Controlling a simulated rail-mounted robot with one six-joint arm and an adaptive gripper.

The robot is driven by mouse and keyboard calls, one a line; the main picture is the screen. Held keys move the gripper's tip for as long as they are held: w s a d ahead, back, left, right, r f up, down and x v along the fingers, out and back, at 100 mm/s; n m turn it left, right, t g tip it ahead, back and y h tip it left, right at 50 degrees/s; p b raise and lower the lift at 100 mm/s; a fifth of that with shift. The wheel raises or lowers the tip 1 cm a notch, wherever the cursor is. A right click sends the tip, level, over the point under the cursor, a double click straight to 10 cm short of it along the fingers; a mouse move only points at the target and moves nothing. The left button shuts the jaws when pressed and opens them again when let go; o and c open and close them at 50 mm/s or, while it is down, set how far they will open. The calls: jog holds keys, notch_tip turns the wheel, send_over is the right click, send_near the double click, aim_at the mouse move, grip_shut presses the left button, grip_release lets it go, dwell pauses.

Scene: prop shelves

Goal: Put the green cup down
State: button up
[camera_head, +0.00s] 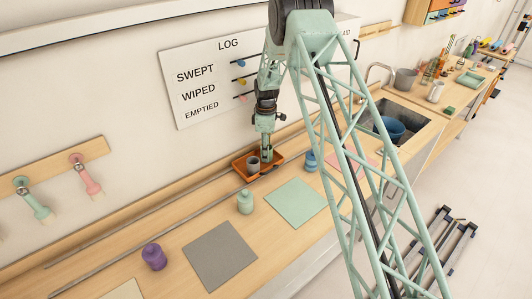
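My gripper (267,155) points down over an orange tray (241,177) on the wooden counter by the wall. Its fingers are small and pale green here, and I cannot tell whether they are open or shut, or whether they hold anything. A grey cup (253,164) stands in the tray, just left of the fingertips. A pale green jar-like vessel (245,202) stands upright on the counter in front of the tray, apart from my gripper. I cannot tell whether it is the green cup. No other green cup can be made out.
Flat grey (219,256) and green (297,203) mats lie bare on the counter. A purple jar (154,257) stands at left; a blue jar (310,160) stands right of the tray. Rails run along the wall. A sink with a blue bowl (391,128) lies farther right.

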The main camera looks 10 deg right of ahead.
jog(key=shift+f, duration=0.2)
dwell(0.3)
jog(key=o, duration=0.9)
jog(key=shift+r, duration=0.1)
jog(key=shift+r+b, duration=0.75)
jog(key=shift+r, duration=5.3)
jog(key=shift+r, duration=0.1)
